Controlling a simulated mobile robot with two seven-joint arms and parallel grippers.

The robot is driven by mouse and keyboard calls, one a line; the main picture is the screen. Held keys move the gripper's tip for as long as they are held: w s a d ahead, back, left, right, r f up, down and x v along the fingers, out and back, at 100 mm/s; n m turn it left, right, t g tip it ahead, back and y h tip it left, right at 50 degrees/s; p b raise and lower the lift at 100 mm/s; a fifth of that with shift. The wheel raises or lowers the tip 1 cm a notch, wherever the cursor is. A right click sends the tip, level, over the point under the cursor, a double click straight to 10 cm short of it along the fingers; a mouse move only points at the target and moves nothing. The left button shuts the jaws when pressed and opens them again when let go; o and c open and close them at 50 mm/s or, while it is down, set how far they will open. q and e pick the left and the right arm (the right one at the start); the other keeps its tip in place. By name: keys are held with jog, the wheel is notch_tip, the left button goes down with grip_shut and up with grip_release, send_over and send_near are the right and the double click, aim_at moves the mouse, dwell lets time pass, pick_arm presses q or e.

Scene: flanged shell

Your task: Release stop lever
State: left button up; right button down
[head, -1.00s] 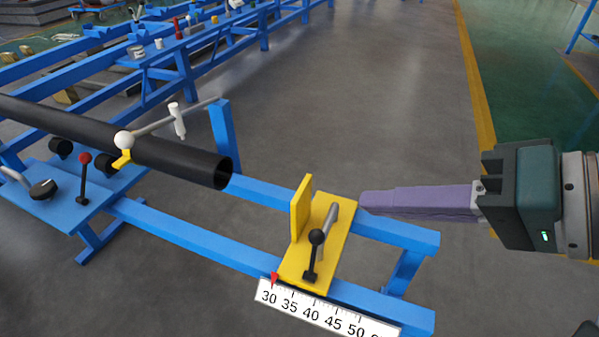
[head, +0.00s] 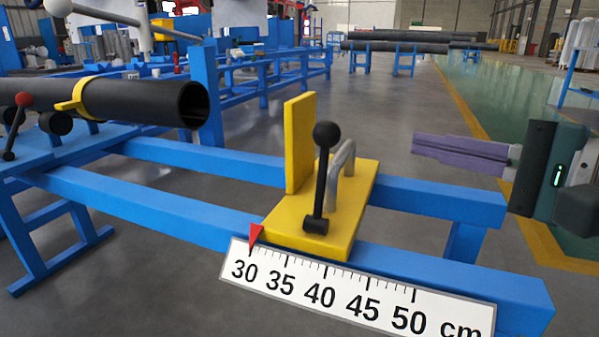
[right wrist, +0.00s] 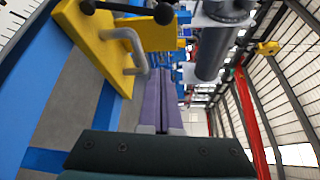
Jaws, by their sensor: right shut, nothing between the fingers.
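The stop lever (head: 321,180) is a black bar with a round black knob, standing almost upright on the front of the yellow stop (head: 310,225). A grey handle (head: 343,165) arches beside it on the same base. The lever's knob (right wrist: 163,14) and the handle (right wrist: 128,45) also show at the top left of the right wrist view. My right gripper (head: 415,143) has its purple fingers together, empty, to the right of the stop and apart from it. Its fingers point left towards the stop; they also show in the right wrist view (right wrist: 162,72). My left gripper is not in view.
The stop sits across two blue rails (head: 170,205). A white scale (head: 350,292) runs along the front rail, with a red pointer (head: 255,233) near 30. A black pipe (head: 135,100) with a yellow clamp (head: 80,97) ends left of the stop's upright plate.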

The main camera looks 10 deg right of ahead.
aim_at(323, 176)
dwell(0.3)
jog(key=shift+w, duration=0.15)
jog(key=b+x, duration=0.2)
jog(key=x, duration=0.8)
jog(key=s+a+p, duration=0.2)
jog(key=s, duration=0.1)
jog(key=shift+a+r+p, duration=0.3)
jog(key=shift+a+r, duration=0.1)
jog(key=shift+s, duration=0.1)
jog(key=shift+s+a+r, duration=0.1)
jog(key=shift+s+a, duration=0.05)
jog(key=shift+s, duration=0.05)
